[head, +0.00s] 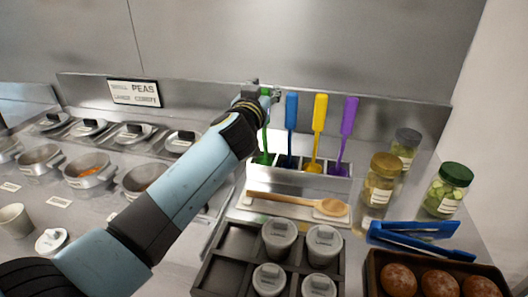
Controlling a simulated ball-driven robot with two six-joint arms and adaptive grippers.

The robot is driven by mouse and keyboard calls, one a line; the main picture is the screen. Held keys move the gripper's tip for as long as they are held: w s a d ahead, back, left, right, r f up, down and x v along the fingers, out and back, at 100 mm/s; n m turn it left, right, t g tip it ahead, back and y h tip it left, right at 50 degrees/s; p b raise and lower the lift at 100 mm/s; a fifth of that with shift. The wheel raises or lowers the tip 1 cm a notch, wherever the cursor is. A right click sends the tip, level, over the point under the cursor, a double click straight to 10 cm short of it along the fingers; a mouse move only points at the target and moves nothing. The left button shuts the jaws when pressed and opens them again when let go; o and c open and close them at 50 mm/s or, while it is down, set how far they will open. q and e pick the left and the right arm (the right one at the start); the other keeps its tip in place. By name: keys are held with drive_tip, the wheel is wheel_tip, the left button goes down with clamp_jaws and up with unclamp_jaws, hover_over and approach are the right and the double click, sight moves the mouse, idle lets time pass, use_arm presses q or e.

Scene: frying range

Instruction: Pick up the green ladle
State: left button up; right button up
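The green ladle (265,145) stands upright in the leftmost slot of a metal holder (300,184) by the back wall. My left gripper (265,92) is at the top of its handle and hides part of it. A bit of green shows by the fingers, but I cannot tell whether they are closed on it. To the right stand a blue ladle (291,125), a yellow ladle (319,125) and a purple ladle (347,125) in the same holder. My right gripper is not in view.
A wooden spoon (290,201) lies before the holder. Glass jars (380,180) and blue tongs (420,236) are at the right. A dark tray (225,268) of lidded cups is in front. Metal bowls (90,172) and a PEAS sign (134,92) are left.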

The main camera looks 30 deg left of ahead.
use_arm(q)
clamp_jaws()
drive_tip(key=shift+r, duration=0.15)
